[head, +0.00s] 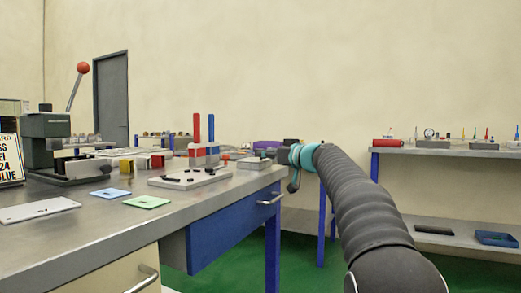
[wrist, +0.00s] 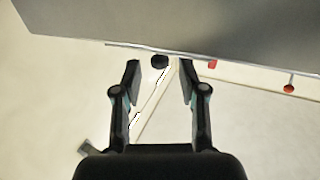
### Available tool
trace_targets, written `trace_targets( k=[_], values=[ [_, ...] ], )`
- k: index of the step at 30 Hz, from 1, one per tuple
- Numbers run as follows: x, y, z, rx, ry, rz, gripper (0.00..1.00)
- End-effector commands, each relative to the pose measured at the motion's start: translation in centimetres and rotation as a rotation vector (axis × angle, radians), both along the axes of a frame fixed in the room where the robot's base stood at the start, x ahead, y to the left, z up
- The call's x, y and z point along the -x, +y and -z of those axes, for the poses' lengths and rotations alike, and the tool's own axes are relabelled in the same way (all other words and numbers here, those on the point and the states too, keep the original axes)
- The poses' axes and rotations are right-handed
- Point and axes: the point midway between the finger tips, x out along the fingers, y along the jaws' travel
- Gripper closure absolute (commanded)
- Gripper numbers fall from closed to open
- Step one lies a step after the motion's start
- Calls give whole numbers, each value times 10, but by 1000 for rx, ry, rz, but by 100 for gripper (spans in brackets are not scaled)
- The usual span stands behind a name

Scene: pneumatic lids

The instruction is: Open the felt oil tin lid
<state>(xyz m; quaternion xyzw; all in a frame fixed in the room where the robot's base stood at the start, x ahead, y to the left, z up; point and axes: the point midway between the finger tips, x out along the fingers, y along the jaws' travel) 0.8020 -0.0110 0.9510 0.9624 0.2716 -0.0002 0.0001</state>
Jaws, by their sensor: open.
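My gripper (wrist: 160,70) is open in the wrist view, with nothing between its two dark fingers. In the head view my gripper (head: 293,182) is beyond the right end of the workbench, at the end of my arm and small in the picture. A small pale grey box-like tin (head: 253,163) stands at the bench's far right corner, just left of my gripper. It may be the felt oil tin, but I cannot read any label or tell how its lid sits. I cannot make out the tin in the wrist view.
The workbench (head: 228,187) bears a white tray (head: 190,177) with black parts, red and blue upright tools (head: 211,130), and a green press (head: 45,140) at left. A second shelf table (head: 450,152) stands at right. Green floor lies between them.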

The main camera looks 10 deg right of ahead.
Motion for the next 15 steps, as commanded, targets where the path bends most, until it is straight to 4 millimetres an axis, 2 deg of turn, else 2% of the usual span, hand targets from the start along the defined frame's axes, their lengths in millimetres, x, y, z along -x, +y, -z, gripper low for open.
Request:
trace_targets(
  k=[6, 15],
  values=[
    [-21, 13, -1, 0, 0, -1, 58],
    [-26, 16, 0, -1, -1, 1, 58]
  ],
)
